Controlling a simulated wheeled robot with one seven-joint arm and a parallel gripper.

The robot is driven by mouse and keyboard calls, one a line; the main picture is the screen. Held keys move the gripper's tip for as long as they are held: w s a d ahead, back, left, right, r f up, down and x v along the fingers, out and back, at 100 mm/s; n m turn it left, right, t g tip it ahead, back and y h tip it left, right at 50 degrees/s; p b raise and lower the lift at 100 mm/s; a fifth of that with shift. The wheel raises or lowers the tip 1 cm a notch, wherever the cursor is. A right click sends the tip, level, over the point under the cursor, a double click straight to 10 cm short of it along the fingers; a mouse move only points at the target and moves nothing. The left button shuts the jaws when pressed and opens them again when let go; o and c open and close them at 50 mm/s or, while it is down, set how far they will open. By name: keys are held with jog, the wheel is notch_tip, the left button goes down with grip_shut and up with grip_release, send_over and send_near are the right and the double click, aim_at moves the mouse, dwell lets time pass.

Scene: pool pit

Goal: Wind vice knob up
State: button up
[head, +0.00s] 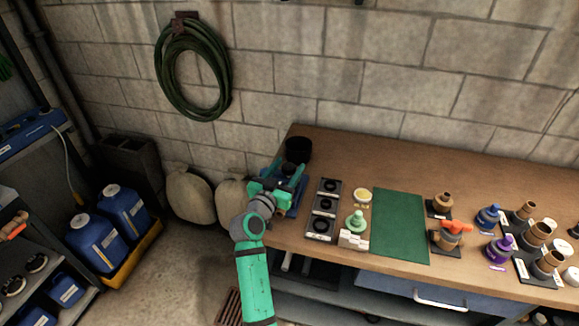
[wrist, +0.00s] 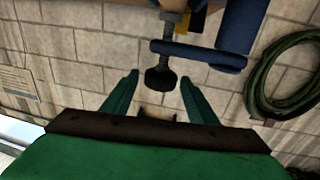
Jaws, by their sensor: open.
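The blue vice (head: 299,190) sits at the left end of the wooden workbench, partly hidden by my gripper (head: 268,190). In the wrist view, the vice's blue bar (wrist: 197,54) crosses the upper part. A dark vice knob (wrist: 160,79) sits at the end of a short screw below that bar. My gripper (wrist: 160,77) is open. Its two green fingers show on either side of the knob, with gaps to both in the picture. I cannot tell how deep the knob lies between them.
A black cup (head: 298,149) stands behind the vice. Several dark square trays (head: 324,205) and a green mat (head: 398,225) lie to its right on the workbench (head: 350,155). A coiled green hose (head: 190,75) hangs on the wall. Pale sacks (head: 190,197) lie left of the bench.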

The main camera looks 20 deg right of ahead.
jog(key=shift+w+d, duration=0.2)
jog(key=shift+w, duration=0.1)
jog(key=shift+d, duration=0.1)
jog(key=c, duration=1.1)
